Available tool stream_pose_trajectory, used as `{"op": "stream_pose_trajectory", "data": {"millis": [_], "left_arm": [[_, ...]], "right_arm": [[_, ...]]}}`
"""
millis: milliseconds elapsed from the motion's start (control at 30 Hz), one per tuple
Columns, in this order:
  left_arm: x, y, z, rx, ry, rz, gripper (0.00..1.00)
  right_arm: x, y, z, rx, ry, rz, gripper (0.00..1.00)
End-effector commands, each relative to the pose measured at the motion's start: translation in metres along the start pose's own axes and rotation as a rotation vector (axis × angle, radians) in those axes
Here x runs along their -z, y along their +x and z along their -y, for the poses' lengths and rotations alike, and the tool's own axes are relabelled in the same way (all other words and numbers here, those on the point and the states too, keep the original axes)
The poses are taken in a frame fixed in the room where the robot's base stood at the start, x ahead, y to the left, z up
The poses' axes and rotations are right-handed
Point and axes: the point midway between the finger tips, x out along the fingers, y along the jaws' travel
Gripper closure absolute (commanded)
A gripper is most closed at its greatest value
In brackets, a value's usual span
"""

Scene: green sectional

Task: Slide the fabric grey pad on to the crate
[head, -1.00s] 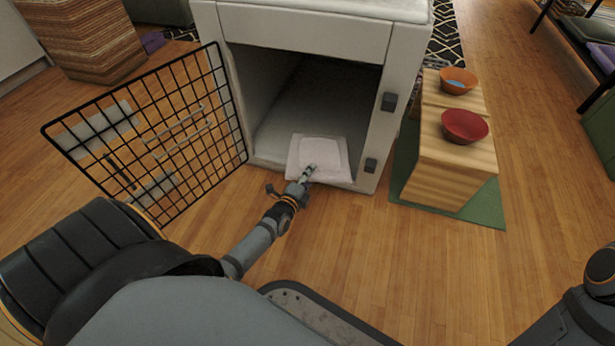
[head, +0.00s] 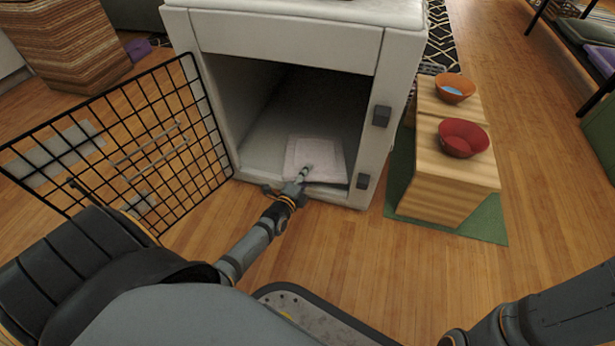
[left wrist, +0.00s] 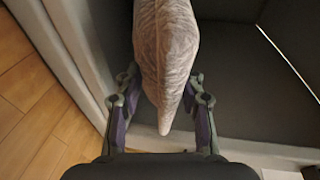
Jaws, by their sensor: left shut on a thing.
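The fabric grey pad (head: 315,152) is a pale, flat square in the head view, mostly inside the opening of the white crate (head: 372,140). The crate's black wire door (head: 120,140) stands open to the left. My left gripper (head: 303,178) is shut on the near edge of the pad at the crate's front sill. In the left wrist view the pad (left wrist: 165,50) runs edge-on between the two fingers of my left gripper (left wrist: 163,105). Whether the pad's underside touches the crate floor is hard to tell. My right gripper is not in view.
A wooden bowl stand (head: 440,175) with a red bowl (head: 463,138) and an orange bowl (head: 454,88) stands right of the crate on a green mat (head: 480,222). The wood floor before the crate (head: 330,250) is clear. A dark rack is at the upper right.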

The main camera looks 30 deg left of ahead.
Motion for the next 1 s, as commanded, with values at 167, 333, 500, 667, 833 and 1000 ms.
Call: {"op": "stream_pose_trajectory", "data": {"millis": [167, 333, 500, 667, 833, 1000], "left_arm": [[0.0, 0.0, 0.001, 0.002, 0.001, 0.0, 0.79], [0.0, 0.0, 0.001, 0.002, 0.001, 0.0, 0.41], [0.0, 0.0, 0.001, 0.002, 0.001, 0.0, 0.35], [0.0, -0.001, 0.0, -0.001, 0.0, 0.0, 0.35], [-0.001, -0.021, -0.001, -0.002, 0.001, 0.0, 0.35], [0.0, -0.063, -0.001, -0.003, 0.001, -0.001, 0.35]], "right_arm": [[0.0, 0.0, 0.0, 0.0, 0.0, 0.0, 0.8], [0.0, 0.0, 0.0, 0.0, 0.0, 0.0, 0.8], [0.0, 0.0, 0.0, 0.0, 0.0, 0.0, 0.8], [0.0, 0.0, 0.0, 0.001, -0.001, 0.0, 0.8], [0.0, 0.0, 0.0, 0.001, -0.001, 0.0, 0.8], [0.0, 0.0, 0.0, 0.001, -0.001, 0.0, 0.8]]}}
